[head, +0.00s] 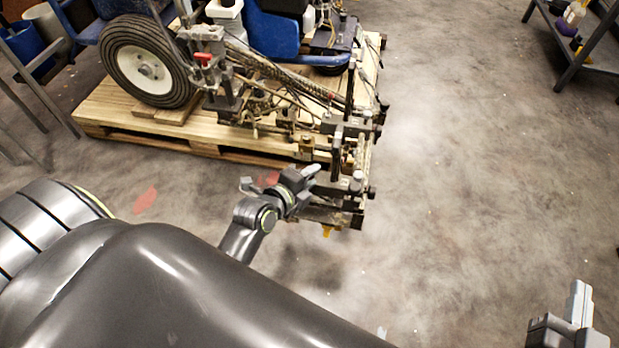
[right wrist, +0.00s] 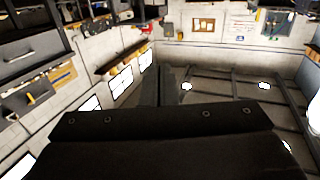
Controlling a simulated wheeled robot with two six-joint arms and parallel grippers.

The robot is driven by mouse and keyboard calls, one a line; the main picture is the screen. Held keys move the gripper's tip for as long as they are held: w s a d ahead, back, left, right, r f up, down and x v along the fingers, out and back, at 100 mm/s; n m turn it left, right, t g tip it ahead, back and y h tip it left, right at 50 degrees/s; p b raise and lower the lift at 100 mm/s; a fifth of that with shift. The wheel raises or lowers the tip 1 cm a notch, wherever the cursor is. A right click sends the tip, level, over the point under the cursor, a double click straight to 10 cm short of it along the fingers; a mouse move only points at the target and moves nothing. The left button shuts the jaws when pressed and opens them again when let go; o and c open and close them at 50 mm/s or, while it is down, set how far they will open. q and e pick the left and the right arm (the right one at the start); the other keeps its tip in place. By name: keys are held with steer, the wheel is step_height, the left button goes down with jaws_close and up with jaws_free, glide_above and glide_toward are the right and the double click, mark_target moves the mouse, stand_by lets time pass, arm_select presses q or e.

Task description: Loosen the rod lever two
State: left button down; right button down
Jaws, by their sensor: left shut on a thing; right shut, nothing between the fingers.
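The line striper (head: 335,125) stands on a wooden pallet, with its rod and clamp assembly reaching out past the pallet's near right corner. My left gripper (head: 312,172) is at the near end of this assembly, next to the dark clamp blocks (head: 355,185). It is shut on a small part there, most likely a rod lever; the fingers hide it and I cannot tell which lever it is. My right gripper (head: 580,300) is at the lower right, far from the striper, shut and empty. In the right wrist view its dark fingers (right wrist: 160,90) point at the room.
The pallet (head: 190,140) carries the striper and its large black wheel (head: 148,62). A grey metal shelf (head: 590,60) stands at the upper right. A blue bin (head: 25,45) is at the upper left. The concrete floor (head: 480,170) on the right is clear.

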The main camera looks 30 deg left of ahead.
arm_select(q)
steer(key=shift+w+r, duration=0.1)
steer(key=shift+r, duration=0.05)
arm_select(e)
steer(key=shift+w+r+t, duration=0.1)
steer(key=shift+r+t, duration=0.6)
steer(key=shift+r, duration=0.4)
arm_select(q)
steer(key=c, duration=1.3)
jaws_free()
steer(key=shift+c, duration=0.2)
steer(key=o, duration=0.3)
steer(key=shift+a+f, duration=0.1)
steer(key=shift+f, duration=0.1)
arm_select(e)
steer(key=shift+w+a, duration=0.1)
